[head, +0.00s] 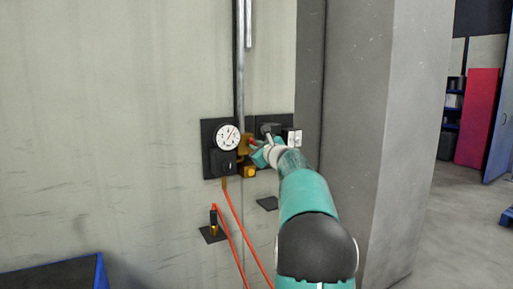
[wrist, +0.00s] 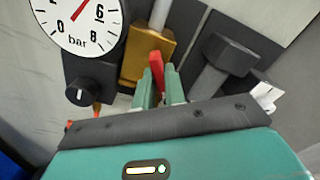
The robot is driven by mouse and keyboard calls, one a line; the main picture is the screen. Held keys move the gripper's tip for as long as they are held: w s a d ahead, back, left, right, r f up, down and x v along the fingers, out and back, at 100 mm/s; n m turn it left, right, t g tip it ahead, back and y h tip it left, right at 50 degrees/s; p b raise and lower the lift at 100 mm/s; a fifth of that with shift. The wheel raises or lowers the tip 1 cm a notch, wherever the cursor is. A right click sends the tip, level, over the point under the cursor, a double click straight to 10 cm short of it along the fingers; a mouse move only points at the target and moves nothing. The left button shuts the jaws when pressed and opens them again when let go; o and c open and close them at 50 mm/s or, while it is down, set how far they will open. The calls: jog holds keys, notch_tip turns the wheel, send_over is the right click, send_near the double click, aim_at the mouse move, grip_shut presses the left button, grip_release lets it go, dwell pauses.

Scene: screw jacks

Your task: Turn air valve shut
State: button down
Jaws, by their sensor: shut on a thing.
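The air valve has a brass body (wrist: 146,55) and a red lever handle (wrist: 157,72), both clear in the wrist view. In the head view the brass valve body (head: 243,146) sits just right of the gauge, and the red handle (head: 254,142) shows as a small patch. My gripper (wrist: 160,86) is shut on the red handle, with one green finger on each side of it. In the head view my gripper (head: 259,154) is at the wall panel, partly hidden by its own wrist. The lower part of the handle is hidden between the fingers.
A round white gauge (wrist: 83,20) and a black knob (wrist: 79,92) stand left of the valve. A dark grey T-shaped part (wrist: 222,62) stands close on the right. Orange hoses (head: 236,225) hang below. A concrete pillar (head: 375,120) rises to the right.

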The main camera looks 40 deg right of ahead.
jog(key=m, duration=0.6)
jog(key=shift+m, duration=0.4)
dwell(0.3)
jog(key=c, duration=1.5)
grip_release()
jog(key=shift+o, duration=0.2)
jog(key=v, duration=1.4)
